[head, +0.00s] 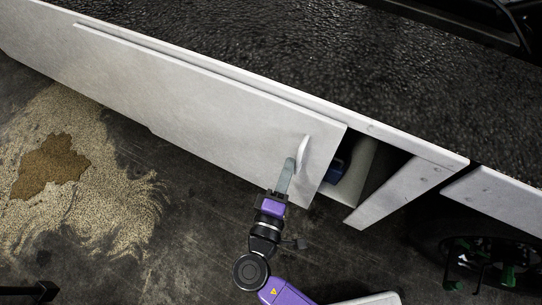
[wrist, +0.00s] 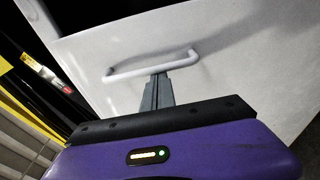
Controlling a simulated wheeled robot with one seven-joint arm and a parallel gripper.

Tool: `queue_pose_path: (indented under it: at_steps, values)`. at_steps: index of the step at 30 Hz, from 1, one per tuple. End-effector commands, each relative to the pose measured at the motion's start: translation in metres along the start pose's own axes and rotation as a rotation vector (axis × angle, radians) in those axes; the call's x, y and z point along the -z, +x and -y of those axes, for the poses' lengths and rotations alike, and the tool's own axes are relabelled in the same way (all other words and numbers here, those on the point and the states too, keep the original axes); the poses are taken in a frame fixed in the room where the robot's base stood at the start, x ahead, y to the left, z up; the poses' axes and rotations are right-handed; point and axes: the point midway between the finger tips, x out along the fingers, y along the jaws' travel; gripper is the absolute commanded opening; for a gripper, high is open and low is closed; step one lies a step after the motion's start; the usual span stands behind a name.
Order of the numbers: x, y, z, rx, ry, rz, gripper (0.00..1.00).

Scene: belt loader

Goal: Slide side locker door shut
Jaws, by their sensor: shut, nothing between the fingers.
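The side locker door (head: 210,100) is a long white sliding panel on the vehicle's side. It stands partly open, with a dark gap (head: 375,170) to the right of its edge. A white bar handle (head: 303,153) is near the door's right end. My gripper (head: 290,163) is shut and empty, its fingertips at the handle. In the wrist view my gripper (wrist: 158,78) points at the door just below the middle of the handle (wrist: 150,66). I cannot tell whether the fingers touch the handle.
Inside the opening are a blue item (head: 333,170) and a pale rolled item (head: 355,172). A white fixed panel (head: 405,190) lies right of the gap. A wheel (head: 475,235) is at lower right. Spilled granules (head: 90,150) with a brown wet patch cover the floor at left.

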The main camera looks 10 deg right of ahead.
Motion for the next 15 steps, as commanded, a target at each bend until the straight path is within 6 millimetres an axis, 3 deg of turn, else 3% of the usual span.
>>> queue_pose_path:
  at_steps: [1,6,15]
  values:
    - [-0.018,-0.003,-0.002,0.003,-0.005,0.006,0.00]
    - [-0.069,-0.010,-0.002,0.003,-0.006,0.006,0.00]
    - [-0.139,-0.020,-0.001,0.000,-0.004,0.003,0.00]
